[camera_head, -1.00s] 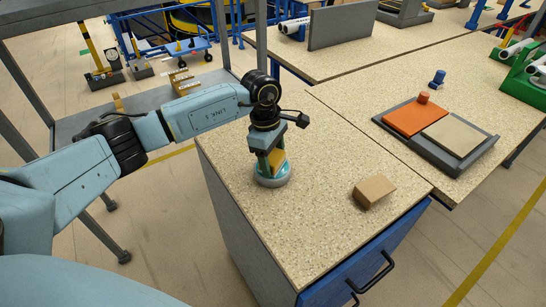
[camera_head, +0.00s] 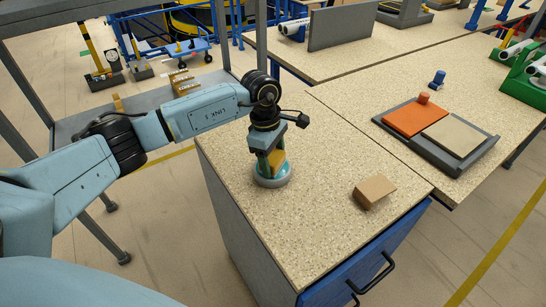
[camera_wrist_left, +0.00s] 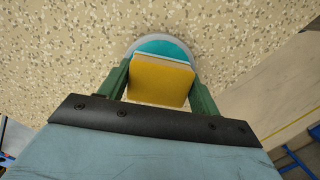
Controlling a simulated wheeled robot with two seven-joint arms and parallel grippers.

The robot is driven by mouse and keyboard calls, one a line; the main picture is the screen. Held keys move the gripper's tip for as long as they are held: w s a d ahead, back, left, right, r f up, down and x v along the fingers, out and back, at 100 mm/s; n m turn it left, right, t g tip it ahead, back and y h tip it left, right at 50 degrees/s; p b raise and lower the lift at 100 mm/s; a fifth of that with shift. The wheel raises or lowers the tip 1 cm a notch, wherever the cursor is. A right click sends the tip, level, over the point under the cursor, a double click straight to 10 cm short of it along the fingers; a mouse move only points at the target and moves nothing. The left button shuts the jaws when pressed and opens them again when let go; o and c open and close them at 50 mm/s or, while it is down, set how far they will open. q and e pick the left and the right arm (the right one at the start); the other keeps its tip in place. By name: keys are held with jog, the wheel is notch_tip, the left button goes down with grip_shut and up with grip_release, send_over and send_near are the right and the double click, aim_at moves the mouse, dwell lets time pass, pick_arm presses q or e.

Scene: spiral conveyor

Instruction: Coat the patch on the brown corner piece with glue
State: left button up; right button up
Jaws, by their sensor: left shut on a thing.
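The brown corner piece (camera_head: 374,191) lies on the speckled worktop, right of my left gripper and apart from it. I cannot make out a separate glue patch on it. My left gripper (camera_head: 270,165) points down and is shut on a yellow block-like tool (camera_head: 277,159), which also shows between the green fingers in the left wrist view (camera_wrist_left: 160,80). Under the tool is a round dish (camera_head: 272,184) with a pale grey rim and teal inside; its far part shows in the left wrist view (camera_wrist_left: 165,47). The tool's lower end is hidden. My right gripper is not in view.
The speckled worktop (camera_head: 310,225) is clear between dish and corner piece.

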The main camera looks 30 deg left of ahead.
aim_at(275, 160)
pick_arm(q)
jog(key=shift+s+f, duration=0.1)
jog(key=shift+r+p, duration=2)
jog(key=shift+r, duration=1.55)
jog(key=shift+s+d+r+m+b, duration=0.1)
jog(key=shift+s+d+m+b, duration=0.1)
jog(key=shift+m, duration=0.4)
jog(key=shift+s+d+m+b, duration=0.1)
jog(key=shift+d+m+b, duration=0.1)
jog(key=shift+m, duration=0.4)
jog(key=s+d+r+m+g+y+b, duration=0.1)
jog(key=s+d+m+b, duration=0.2)
jog(key=s+m, duration=0.4)
jog(key=m, duration=0.8)
jog(key=shift+r+m+g+y, duration=0.3)
jog(key=shift+g+y, duration=0.1)
jog(key=shift+s, duration=0.1)
